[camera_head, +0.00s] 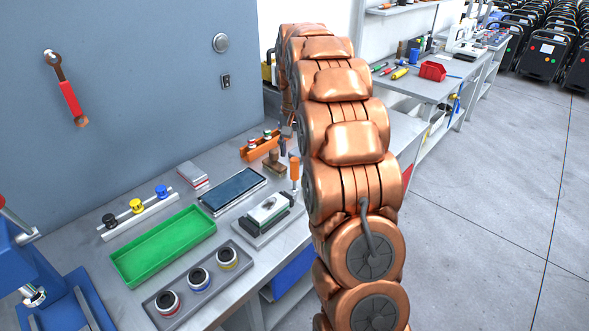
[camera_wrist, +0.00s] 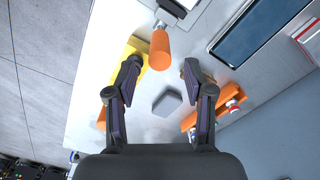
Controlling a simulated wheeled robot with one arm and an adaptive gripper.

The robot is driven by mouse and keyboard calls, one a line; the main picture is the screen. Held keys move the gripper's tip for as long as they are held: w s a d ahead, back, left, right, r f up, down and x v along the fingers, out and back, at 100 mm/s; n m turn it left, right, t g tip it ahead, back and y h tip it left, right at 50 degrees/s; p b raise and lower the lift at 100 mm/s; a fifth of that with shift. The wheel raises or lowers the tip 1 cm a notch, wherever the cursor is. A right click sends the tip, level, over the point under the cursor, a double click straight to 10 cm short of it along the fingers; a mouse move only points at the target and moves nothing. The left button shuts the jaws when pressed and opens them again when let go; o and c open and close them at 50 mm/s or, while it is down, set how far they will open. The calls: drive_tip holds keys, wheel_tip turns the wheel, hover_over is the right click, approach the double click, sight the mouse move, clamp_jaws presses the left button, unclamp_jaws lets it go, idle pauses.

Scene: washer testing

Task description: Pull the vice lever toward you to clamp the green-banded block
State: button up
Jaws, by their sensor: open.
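The vice (camera_head: 262,226) sits on the workbench, its dark jaws either side of a pale block (camera_head: 268,207). I cannot make out a green band on the block. The lever's orange handle (camera_head: 295,167) stands upright at the vice's far right end. In the wrist view the orange handle (camera_wrist: 160,50) shows ahead of my open gripper (camera_wrist: 161,68), roughly centred between the two fingertips, with space on both sides. Whether it lies within finger depth is unclear. Only an edge of the vice shows there, at the top. The arm mostly hides my gripper in the head view.
A dark tablet (camera_head: 233,190) lies left of the vice. A green tray (camera_head: 163,245) and a grey tray of round pots (camera_head: 198,278) are nearer. An orange rack (camera_head: 260,149) stands behind the handle. A yellow object (camera_wrist: 138,50) shows beside the left finger.

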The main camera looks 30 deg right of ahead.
sight(295, 170)
drive_tip(key=shift+f+p, duration=1.15)
drive_tip(key=shift+f, duration=2.6)
clamp_jaws()
